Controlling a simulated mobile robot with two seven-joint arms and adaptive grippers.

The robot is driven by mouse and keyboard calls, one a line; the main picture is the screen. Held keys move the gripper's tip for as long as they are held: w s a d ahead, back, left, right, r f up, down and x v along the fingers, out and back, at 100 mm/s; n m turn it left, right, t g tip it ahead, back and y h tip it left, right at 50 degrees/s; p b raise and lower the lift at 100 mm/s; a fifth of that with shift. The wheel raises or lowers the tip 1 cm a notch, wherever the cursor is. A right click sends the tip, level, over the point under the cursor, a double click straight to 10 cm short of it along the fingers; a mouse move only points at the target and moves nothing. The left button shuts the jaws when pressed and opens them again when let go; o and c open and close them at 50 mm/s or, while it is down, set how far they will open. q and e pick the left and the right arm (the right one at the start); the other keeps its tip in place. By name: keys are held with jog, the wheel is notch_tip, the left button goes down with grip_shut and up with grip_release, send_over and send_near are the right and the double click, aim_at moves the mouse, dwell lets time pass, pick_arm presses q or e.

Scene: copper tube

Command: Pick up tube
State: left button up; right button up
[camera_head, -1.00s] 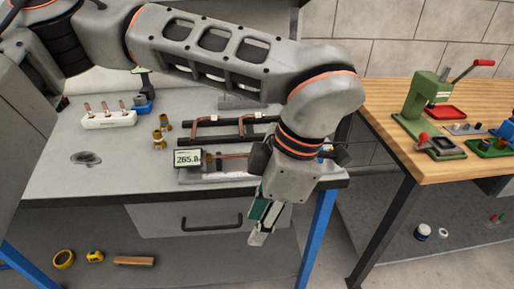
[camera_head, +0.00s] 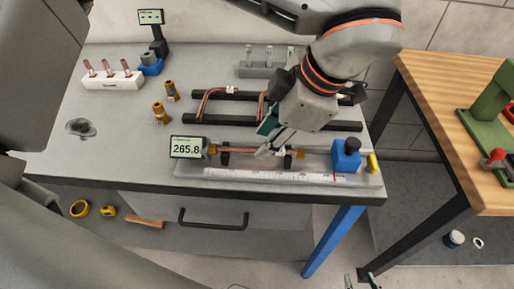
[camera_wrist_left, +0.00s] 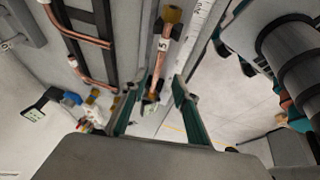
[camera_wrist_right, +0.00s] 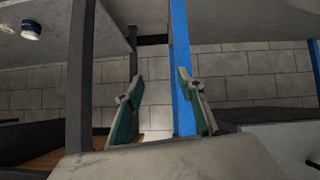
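A straight copper tube (camera_head: 240,151) with brass end fittings lies level in the measuring fixture (camera_head: 225,171) near the bench's front edge. It also shows in the left wrist view (camera_wrist_left: 158,66), with a white label on it. My left gripper (camera_head: 268,147) is over the tube's right half and hides part of it in the head view. In the left wrist view its fingers (camera_wrist_left: 155,92) are open, one on each side of the tube; contact cannot be told. My right gripper (camera_wrist_right: 158,88) is open and empty, low in front of the bench. It shows at the head view's bottom edge (camera_head: 361,280).
A display reading 265.8 (camera_head: 187,147) stands at the fixture's left end, and a blue block (camera_head: 345,154) at its right. Black rails with bent copper tubes (camera_head: 208,103) lie behind. Brass fittings (camera_head: 160,113) and a white holder (camera_head: 112,80) stand left. The bench's front left is mostly clear.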

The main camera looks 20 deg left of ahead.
pick_arm(q)
jog(key=x, duration=0.4)
jog(key=shift+w+f, duration=0.2)
jog(key=shift+w, duration=0.05)
jog(key=shift+c, duration=0.5)
grip_shut()
jog(key=shift+r, duration=0.1)
